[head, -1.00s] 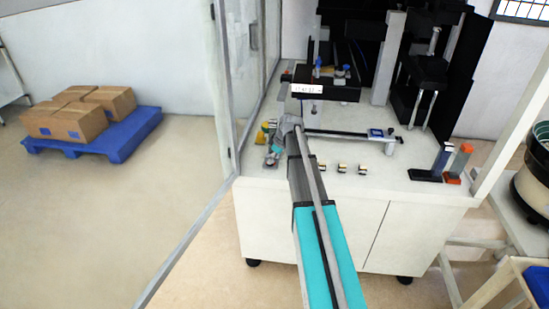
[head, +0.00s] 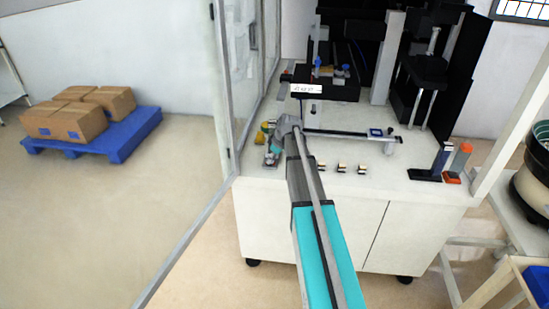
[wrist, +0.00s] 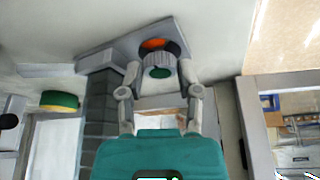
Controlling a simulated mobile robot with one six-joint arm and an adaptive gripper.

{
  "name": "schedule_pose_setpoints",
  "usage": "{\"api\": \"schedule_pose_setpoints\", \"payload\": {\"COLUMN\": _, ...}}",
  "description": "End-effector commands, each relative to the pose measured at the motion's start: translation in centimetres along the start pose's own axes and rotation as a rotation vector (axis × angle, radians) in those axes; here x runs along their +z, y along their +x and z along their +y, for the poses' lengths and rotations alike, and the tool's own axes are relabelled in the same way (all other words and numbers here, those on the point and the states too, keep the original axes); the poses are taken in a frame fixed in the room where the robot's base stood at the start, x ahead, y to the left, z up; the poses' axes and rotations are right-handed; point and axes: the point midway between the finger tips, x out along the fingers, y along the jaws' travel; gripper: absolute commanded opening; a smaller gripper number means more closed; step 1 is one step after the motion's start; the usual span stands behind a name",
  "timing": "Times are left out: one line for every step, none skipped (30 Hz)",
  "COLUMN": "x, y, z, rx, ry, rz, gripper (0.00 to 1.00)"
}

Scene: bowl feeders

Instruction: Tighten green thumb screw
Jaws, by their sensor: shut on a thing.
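In the wrist view, a green thumb screw (wrist: 160,72) sits in a dark round fitting with an orange part beside it, on a grey plate (wrist: 115,44). My gripper (wrist: 160,78) has its two grey fingers on either side of the screw and is shut on it. The contact faces are partly hidden by the fingers. In the head view, my gripper (head: 272,152) is low over the left end of the white workbench (head: 335,178). The green screw cannot be made out there.
A green and yellow round knob (wrist: 60,101) stands left of my gripper in the wrist view. Several small blocks (head: 341,168) and a bar with a blue display (head: 375,133) lie to the right on the bench. A glass door frame (head: 228,110) stands close on the left.

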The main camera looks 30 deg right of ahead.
Motion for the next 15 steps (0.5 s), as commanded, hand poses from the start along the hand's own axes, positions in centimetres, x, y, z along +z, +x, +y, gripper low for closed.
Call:
{"api": "schedule_pose_setpoints", "payload": {"x": -0.25, "y": 0.09, "z": -0.38, "rx": 0.002, "ry": 0.016, "rz": 0.005, "gripper": 0.0}}
{"api": "schedule_pose_setpoints", "payload": {"x": -0.25, "y": 0.09, "z": -0.39, "rx": 0.008, "ry": 0.03, "rz": 0.005, "gripper": 0.0}}
{"api": "schedule_pose_setpoints", "payload": {"x": -0.25, "y": 0.09, "z": -0.44, "rx": 0.016, "ry": 0.051, "rz": 0.005, "gripper": 0.0}}
{"api": "schedule_pose_setpoints", "payload": {"x": -0.25, "y": 0.09, "z": -0.47, "rx": 0.023, "ry": 0.068, "rz": 0.005, "gripper": 0.0}}
{"api": "schedule_pose_setpoints", "payload": {"x": -0.25, "y": 0.08, "z": -0.5, "rx": 0.031, "ry": 0.089, "rz": 0.006, "gripper": 0.0}}
{"api": "schedule_pose_setpoints", "payload": {"x": -0.26, "y": 0.08, "z": -0.51, "rx": 0.043, "ry": 0.116, "rz": 0.006, "gripper": 0.0}}
{"api": "schedule_pose_setpoints", "payload": {"x": -0.25, "y": 0.08, "z": -0.53, "rx": 0.052, "ry": 0.138, "rz": 0.006, "gripper": 0.0}}
{"api": "schedule_pose_setpoints", "payload": {"x": -0.24, "y": 0.08, "z": -0.55, "rx": 0.061, "ry": 0.161, "rz": 0.005, "gripper": 0.0}}
{"api": "schedule_pose_setpoints", "payload": {"x": -0.26, "y": 0.09, "z": -0.58, "rx": 0.074, "ry": 0.193, "rz": 0.006, "gripper": 0.0}}
{"api": "schedule_pose_setpoints", "payload": {"x": -0.27, "y": 0.09, "z": -0.59, "rx": 0.084, "ry": 0.217, "rz": 0.006, "gripper": 0.0}}
{"api": "schedule_pose_setpoints", "payload": {"x": -0.27, "y": 0.09, "z": -0.61, "rx": 0.095, "ry": 0.242, "rz": 0.006, "gripper": 0.0}}
{"api": "schedule_pose_setpoints", "payload": {"x": -0.29, "y": 0.1, "z": -0.65, "rx": 0.108, "ry": 0.276, "rz": 0.005, "gripper": 0.0}}
{"api": "schedule_pose_setpoints", "payload": {"x": -0.33, "y": 0.11, "z": -0.67, "rx": 0.119, "ry": 0.302, "rz": 0.006, "gripper": 0.0}}
{"api": "schedule_pose_setpoints", "payload": {"x": -0.34, "y": 0.12, "z": -0.67, "rx": 0.13, "ry": 0.327, "rz": 0.006, "gripper": 0.0}}
{"api": "schedule_pose_setpoints", "payload": {"x": -0.36, "y": 0.13, "z": -0.71, "rx": 0.144, "ry": 0.361, "rz": 0.006, "gripper": 0.0}}
